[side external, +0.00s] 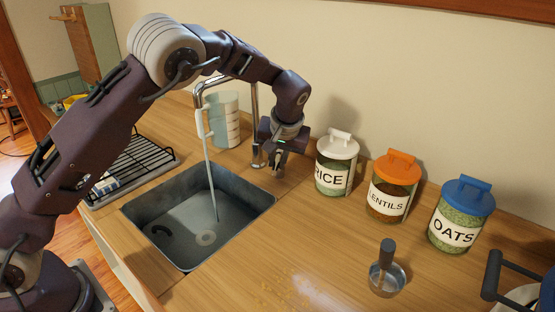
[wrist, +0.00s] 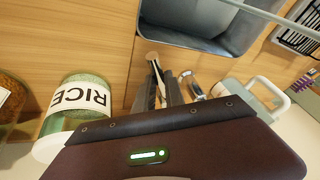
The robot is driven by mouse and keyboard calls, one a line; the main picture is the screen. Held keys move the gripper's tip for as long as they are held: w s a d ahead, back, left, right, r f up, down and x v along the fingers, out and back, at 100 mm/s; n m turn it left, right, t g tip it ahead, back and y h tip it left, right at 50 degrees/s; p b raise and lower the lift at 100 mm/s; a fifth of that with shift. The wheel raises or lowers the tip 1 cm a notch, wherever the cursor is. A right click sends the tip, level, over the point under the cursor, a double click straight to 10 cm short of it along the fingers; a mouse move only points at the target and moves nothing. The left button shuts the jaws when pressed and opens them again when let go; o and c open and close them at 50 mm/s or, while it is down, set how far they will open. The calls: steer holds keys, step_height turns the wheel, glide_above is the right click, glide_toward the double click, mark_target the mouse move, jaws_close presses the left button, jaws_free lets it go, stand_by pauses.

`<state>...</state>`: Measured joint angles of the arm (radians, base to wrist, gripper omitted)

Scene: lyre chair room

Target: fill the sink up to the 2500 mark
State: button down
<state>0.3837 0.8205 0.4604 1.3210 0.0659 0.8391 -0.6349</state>
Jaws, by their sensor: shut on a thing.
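The grey sink (side external: 150,204) is set into the wooden counter. A thin stream of water (side external: 211,180) runs from the chrome tap (side external: 255,105) into it. A pale ring (side external: 206,239) and a dark curved shape (side external: 160,230) show at the bottom. I cannot make out a 2500 mark or the water level. My gripper (side external: 277,168) is low beside the tap's base, shut on what seems to be the tap's lever, mostly hidden by the fingers. In the wrist view my fingers (wrist: 158,82) are close together beside the tap (wrist: 192,86), near the sink's edge (wrist: 170,40).
A black drying rack (side external: 130,168) is left of the sink. Jars of rice (side external: 336,165), lentils (side external: 391,188) and oats (side external: 459,217) stand right of my gripper.

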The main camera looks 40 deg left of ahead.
stand_by(0.4)
steer(key=shift+s+a+m+t+h, duration=0.3)
steer(key=shift+a+m, duration=0.35)
steer(key=shift+m, duration=0.45)
steer(key=shift+s+a+m+t+h, duration=0.15)
steer(key=shift+a+m+t+h, duration=0.25)
steer(key=shift+a+m, duration=0.5)
steer(key=shift+s+a+m+t+h, duration=0.25)
steer(key=shift+a+m+h, duration=0.2)
steer(key=shift+m, duration=0.85)
steer(key=c, duration=1.4)
jaws_free()
steer(key=shift+r, duration=0.1)
steer(key=v, duration=0.7)
